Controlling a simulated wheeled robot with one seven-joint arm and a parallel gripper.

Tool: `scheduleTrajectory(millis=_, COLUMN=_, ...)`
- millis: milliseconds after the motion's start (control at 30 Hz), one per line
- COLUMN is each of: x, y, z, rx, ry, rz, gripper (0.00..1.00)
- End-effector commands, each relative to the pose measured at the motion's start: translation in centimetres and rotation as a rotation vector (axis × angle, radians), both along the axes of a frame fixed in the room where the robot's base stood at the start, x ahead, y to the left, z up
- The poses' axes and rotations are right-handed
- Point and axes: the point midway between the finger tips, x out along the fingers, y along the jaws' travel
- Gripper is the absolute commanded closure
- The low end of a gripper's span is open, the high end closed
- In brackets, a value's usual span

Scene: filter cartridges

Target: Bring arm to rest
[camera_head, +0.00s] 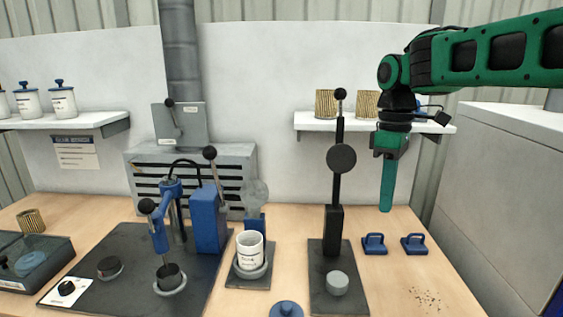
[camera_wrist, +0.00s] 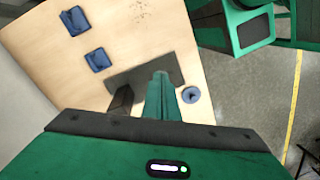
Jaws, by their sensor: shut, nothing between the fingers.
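My gripper (camera_head: 386,208) hangs from the green arm at the right in the head view, pointing down. It is shut and empty, above the bench near the two blue clamp-like pieces. In the wrist view my gripper (camera_wrist: 160,76) shows as green fingers held together over the dark base plate of the black stand. My arm (camera_head: 485,55) reaches in from the upper right, with its elbow and forearm bent down in front of the shelf.
The wooden bench (camera_head: 400,285) holds a black stand (camera_head: 335,215), a blue lever press (camera_head: 160,225), a white cup (camera_head: 250,250), a blue lid (camera_head: 286,309) and blue pieces (camera_head: 374,244). A shelf (camera_head: 310,122) with ribbed cartridges is behind my gripper. A grey cabinet (camera_head: 500,170) stands right.

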Motion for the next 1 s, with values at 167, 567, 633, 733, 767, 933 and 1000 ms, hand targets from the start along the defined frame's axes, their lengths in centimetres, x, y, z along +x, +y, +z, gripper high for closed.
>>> scheduleTrajectory(millis=167, x=-6.7, y=-8.1, z=-3.3, rx=-0.041, ry=-0.033, rz=-0.487, gripper=1.0)
scheduleTrajectory(millis=567, x=-23.2, y=-17.7, z=-12.9, rx=-0.08, ry=-0.068, rz=-1.396, gripper=1.0)
scheduleTrajectory(millis=633, x=-24.7, y=-18.0, z=-13.9, rx=-0.083, ry=-0.069, rz=-1.47, gripper=1.0)
scheduleTrajectory(millis=733, x=-25.8, y=-18.4, z=-14.7, rx=-0.084, ry=-0.068, rz=-1.526, gripper=1.0)
scheduleTrajectory(millis=767, x=-26.0, y=-18.4, z=-14.8, rx=-0.083, ry=-0.068, rz=-1.534, gripper=1.0)
scheduleTrajectory(millis=933, x=-26.1, y=-18.4, z=-14.8, rx=-0.084, ry=-0.068, rz=-1.54, gripper=1.0)
scheduleTrajectory(millis=1000, x=-26.1, y=-18.4, z=-14.8, rx=-0.084, ry=-0.067, rz=-1.539, gripper=1.0)
